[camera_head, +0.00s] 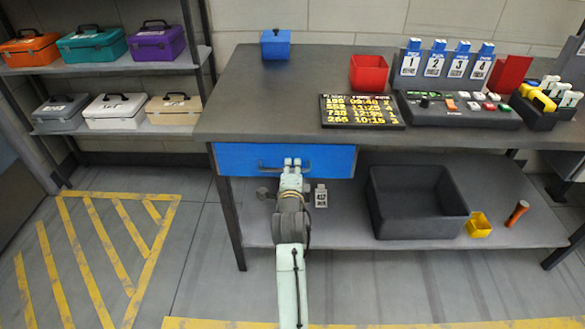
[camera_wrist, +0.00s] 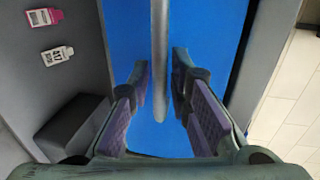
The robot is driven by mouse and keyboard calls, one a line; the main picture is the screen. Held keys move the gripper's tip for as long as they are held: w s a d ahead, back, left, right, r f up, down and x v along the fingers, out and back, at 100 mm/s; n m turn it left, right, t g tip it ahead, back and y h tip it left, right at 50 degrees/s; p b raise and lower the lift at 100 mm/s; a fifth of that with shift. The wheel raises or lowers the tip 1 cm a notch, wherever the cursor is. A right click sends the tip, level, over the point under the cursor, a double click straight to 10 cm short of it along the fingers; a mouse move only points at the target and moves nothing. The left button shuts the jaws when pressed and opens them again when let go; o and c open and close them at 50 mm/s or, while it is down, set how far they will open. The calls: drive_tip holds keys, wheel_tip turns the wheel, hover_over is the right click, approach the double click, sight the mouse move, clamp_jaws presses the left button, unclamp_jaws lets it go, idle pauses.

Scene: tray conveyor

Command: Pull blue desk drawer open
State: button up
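The blue desk drawer (camera_head: 335,162) sits under the left part of the dark desk top, and its front looks flush with the desk frame. Its front fills the middle of the wrist view (camera_wrist: 215,35). The dark handle (camera_head: 266,169) is partly hidden behind my gripper (camera_head: 292,162). In the wrist view the grey handle bar (camera_wrist: 160,70) runs down from the top edge between the fingers of my gripper (camera_wrist: 160,75). My gripper is open, with one finger on each side of the bar and a visible gap on both sides.
On the lower shelf stand a black bin (camera_head: 415,225), a small yellow box (camera_head: 479,225) and a labelled bottle (camera_head: 321,196). The desk top holds a blue box (camera_head: 275,45), a red bin (camera_head: 369,72) and a flight board (camera_head: 362,111). The floor before the desk is clear.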

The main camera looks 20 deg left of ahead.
drive_tip(key=shift+c, duration=0.5)
clamp_jaws()
idle(0.3)
